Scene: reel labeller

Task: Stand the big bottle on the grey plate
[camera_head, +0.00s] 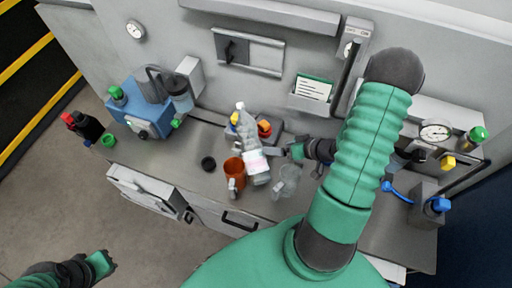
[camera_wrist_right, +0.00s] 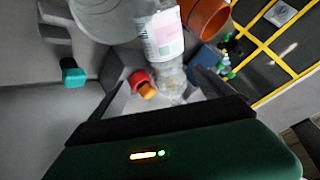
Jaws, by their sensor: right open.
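Contact cannot be told. A grey piece (camera_head: 273,143) lies behind the bottle, partly hidden; I cannot tell whether it is the plate. My left gripper (camera_head: 104,262) is at the lower left, away from the bench.
A black cap (camera_head: 208,163) lies farther left. A blue machine (camera_head: 140,112) stands left. Gauge and pipes (camera_head: 436,132) are right.

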